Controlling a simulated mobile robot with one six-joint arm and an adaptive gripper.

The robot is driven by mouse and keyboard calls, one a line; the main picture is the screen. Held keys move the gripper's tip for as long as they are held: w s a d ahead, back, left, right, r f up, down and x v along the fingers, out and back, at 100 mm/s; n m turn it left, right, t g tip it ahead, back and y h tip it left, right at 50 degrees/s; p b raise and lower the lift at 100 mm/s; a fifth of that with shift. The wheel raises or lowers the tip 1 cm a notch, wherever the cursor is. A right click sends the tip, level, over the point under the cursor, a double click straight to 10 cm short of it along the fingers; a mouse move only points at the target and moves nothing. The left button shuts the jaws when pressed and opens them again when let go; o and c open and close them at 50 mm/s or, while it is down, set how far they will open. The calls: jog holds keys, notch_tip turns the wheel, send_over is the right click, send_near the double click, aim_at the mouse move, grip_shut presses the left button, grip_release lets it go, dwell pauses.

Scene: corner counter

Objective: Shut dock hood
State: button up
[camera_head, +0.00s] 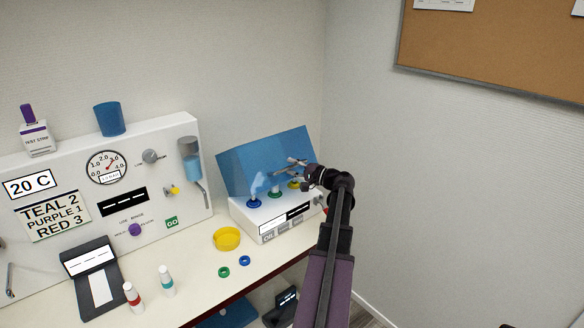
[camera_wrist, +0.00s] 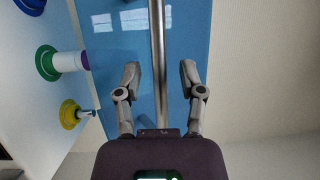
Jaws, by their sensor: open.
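The dock hood (camera_head: 262,152) is a blue panel raised and tilted at the back of the white dock (camera_head: 240,212). In the wrist view the blue hood (camera_wrist: 190,35) fills the middle. A grey metal bar (camera_wrist: 158,35) runs lengthwise between my fingers there. My gripper (camera_wrist: 160,68) is open, with a finger on either side of the bar; no contact shows. In the head view my gripper (camera_head: 291,163) is in front of the hood's right part, above the dock.
The dock carries blue, green and yellow ringed seats; a pale blue item (camera_head: 257,185) stands on the blue one. A yellow dish (camera_head: 227,239), green ring (camera_head: 224,272) and blue ring (camera_head: 245,260) lie in front. A white gauge panel (camera_head: 80,165) stands left; walls are close behind and right.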

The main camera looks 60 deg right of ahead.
jog(key=shift+c, duration=0.2)
grip_shut()
jog(key=shift+f, duration=0.1)
